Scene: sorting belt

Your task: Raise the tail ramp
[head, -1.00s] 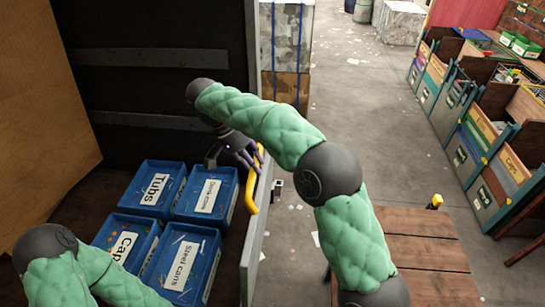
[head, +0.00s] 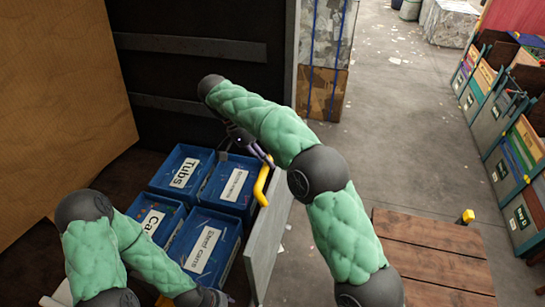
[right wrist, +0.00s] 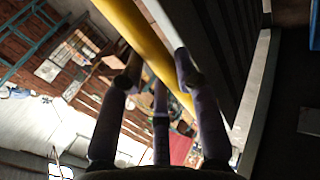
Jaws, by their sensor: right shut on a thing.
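The tail ramp (head: 266,246) is a grey panel at the right side of the truck bed in the head view, standing on edge and tilted. A yellow handle (head: 263,184) runs along its upper edge. My right gripper (head: 262,158) is shut on this handle at its far end. In the right wrist view, the purple fingers (right wrist: 158,80) close around the yellow bar (right wrist: 150,45). My left gripper (head: 215,298) is at the bottom edge of the head view, partly cut off, near the crates; its fingers are unclear.
Blue labelled crates (head: 212,222) stand in the bed, close inside the ramp. A wooden table (head: 432,255) stands to the right of my right arm. Sorting bins (head: 505,130) line the far right. Open floor (head: 405,130) lies between, with scraps on it.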

